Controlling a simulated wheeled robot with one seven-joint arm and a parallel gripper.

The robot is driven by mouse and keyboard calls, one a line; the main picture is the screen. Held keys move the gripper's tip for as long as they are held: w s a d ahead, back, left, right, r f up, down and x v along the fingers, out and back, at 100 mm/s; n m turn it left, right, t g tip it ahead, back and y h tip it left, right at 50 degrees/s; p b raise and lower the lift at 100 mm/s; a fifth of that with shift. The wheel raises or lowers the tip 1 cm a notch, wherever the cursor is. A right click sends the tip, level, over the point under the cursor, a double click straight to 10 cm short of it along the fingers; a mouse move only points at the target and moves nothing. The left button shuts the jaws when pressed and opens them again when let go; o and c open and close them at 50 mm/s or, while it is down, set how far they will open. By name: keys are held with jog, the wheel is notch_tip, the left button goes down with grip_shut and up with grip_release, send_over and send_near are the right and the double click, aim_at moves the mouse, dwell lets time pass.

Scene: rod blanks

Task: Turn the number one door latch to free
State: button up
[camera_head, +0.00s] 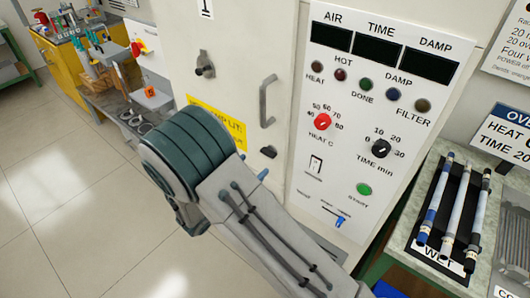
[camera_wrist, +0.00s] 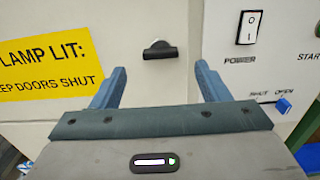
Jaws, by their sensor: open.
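The number one door (camera_head: 235,45) is a pale panel with a "1" label at its top. A small dark latch (camera_head: 268,152) sits on it below the grey bar handle (camera_head: 267,103). In the wrist view the latch (camera_wrist: 160,51) is a black bar lying about level on a round base. My gripper (camera_wrist: 160,68) is open and empty, its two blue fingers spread to the left and right, below the latch in the picture. No contact with the latch shows. In the head view my arm hides most of the gripper; a bit of blue finger shows below the latch.
A control panel (camera_head: 375,100) with knobs and a power switch (camera_wrist: 250,27) stands right of the door. A blue shut/open lever (camera_wrist: 284,106) is low on it. A yellow warning sign (camera_wrist: 42,65) is left of the latch. A rod tray (camera_head: 432,190) lies at right.

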aim_at(266, 154)
jog(key=p+x, duration=0.1)
jog(key=x, duration=0.6)
jog(key=c, duration=1)
